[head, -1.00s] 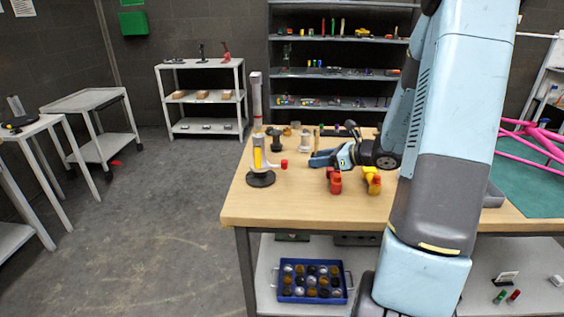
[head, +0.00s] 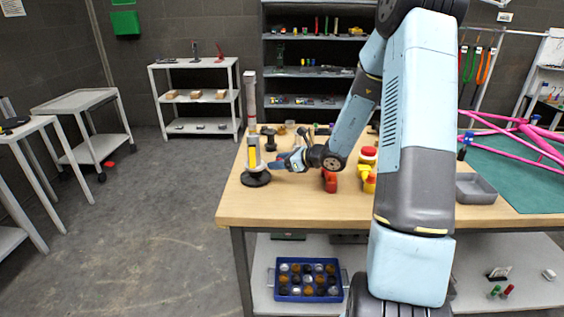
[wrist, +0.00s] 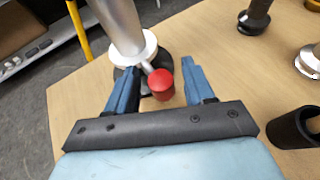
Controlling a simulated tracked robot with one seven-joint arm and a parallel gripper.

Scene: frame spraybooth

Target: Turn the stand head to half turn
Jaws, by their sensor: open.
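The stand (head: 255,166) is upright near the left edge of the wooden table, with a round black base, a yellow post and a grey upper part. In the wrist view its silver column (wrist: 122,22) rises from a white collar above the black base. A short lever with a red knob (wrist: 161,84) sticks out from the collar. My gripper (wrist: 162,80) is open, its blue fingers on either side of the red knob and apart from it. In the head view my gripper (head: 283,163) is right beside the stand and hides the knob.
Red (head: 329,180) and yellow (head: 369,181) items stand right of my gripper. Dark and metal fittings stand behind it, including a black piece (wrist: 255,16). A grey tray (head: 475,188) is farther right. The table's left edge is close to the stand.

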